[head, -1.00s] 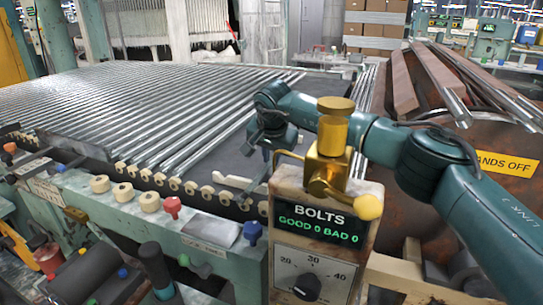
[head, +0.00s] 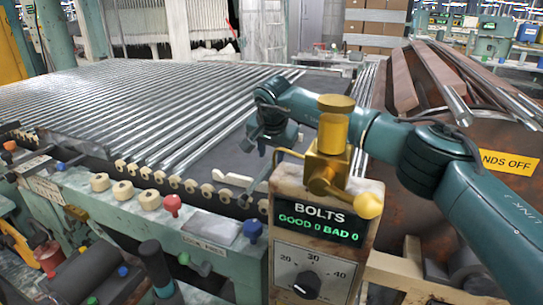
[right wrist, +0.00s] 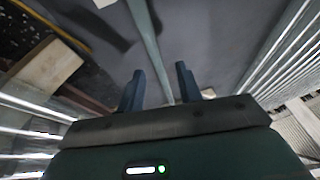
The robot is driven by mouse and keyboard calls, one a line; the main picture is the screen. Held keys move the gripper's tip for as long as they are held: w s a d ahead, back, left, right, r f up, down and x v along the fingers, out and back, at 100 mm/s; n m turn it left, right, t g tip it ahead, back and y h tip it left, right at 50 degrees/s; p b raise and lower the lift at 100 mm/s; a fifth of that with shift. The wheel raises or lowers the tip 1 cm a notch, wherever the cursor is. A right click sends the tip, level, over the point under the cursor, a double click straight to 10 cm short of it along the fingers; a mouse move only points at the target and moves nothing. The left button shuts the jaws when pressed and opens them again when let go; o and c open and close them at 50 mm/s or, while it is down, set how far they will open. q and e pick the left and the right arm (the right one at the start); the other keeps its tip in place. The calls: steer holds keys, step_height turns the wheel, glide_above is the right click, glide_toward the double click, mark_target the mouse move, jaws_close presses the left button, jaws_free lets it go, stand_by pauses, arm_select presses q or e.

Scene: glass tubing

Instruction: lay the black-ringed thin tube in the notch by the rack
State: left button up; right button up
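My right gripper (head: 268,150) hangs over the dark bare deck, to the right of the long row of glass tubes (head: 150,105). In the right wrist view its two fingers (right wrist: 161,88) are apart. A pale thin tube-like strip (right wrist: 148,35) runs lengthwise in line with the gap between them; I cannot tell its depth or see a black ring on it. Cream notched pegs (head: 190,186) line the front rail below the tubes. I cannot pick out the black-ringed tube or the notch for certain. My left gripper is not in view.
A control box with a BOLTS display (head: 318,222) and a brass fitting (head: 331,150) stands close in front of my right arm. A rusty drum (head: 400,215) is at the right. A white piece (head: 235,180) lies near the front rail. The dark deck (head: 215,155) has bare room.

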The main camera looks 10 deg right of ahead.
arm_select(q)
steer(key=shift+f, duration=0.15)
arm_select(e)
steer(key=v, duration=1.1)
steer(key=shift+r, duration=0.25)
steer(key=shift+s, duration=0.1)
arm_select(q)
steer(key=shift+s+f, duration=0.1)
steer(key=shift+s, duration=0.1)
